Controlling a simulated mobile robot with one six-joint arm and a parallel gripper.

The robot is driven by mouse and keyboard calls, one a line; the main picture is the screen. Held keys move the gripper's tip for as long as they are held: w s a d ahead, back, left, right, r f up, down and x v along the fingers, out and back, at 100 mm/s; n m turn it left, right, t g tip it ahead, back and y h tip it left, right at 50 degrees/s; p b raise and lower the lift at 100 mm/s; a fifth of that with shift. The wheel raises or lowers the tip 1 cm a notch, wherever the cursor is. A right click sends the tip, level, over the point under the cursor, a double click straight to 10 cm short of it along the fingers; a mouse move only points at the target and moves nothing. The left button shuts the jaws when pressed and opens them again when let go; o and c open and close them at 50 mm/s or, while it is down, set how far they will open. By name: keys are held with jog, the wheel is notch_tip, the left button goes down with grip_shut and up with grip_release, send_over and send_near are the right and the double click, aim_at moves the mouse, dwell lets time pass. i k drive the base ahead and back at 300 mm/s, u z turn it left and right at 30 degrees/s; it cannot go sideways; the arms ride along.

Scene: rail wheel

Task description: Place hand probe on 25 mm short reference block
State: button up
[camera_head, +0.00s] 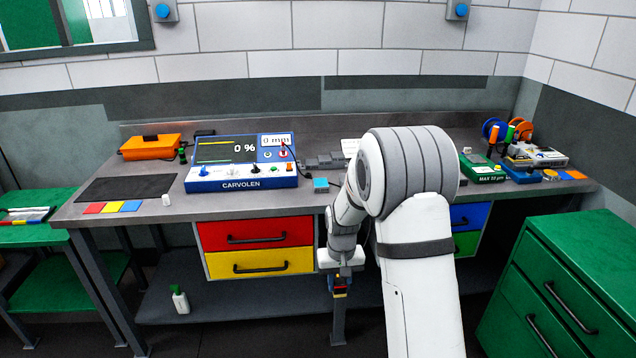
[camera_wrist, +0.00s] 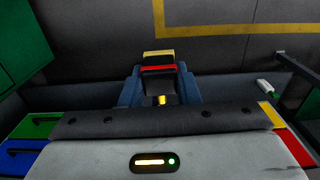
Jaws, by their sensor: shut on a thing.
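My gripper (camera_head: 341,284) hangs in front of the bench, below the tabletop edge and right of the red and yellow drawers. It is shut on a small dark thing with a red and a yellow band, likely the hand probe (camera_wrist: 159,84). In the wrist view the blue fingers of my gripper (camera_wrist: 159,92) flank it on both sides. Several grey blocks (camera_head: 325,161) sit on the bench right of the CARVOLEN unit (camera_head: 241,164). Which is the 25 mm short reference block cannot be told. My arm hides part of the bench.
A blue-green pad (camera_head: 320,185) lies near the bench's front edge. An orange case (camera_head: 150,147) and dark mat (camera_head: 127,188) are at left. A green cabinet (camera_head: 570,285) stands at right front. A white bottle (camera_head: 180,300) stands on the lower shelf.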

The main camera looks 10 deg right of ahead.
aim_at(321, 182)
jog(key=u, duration=0.05)
jog(key=i, duration=0.9)
jog(key=z, duration=0.05)
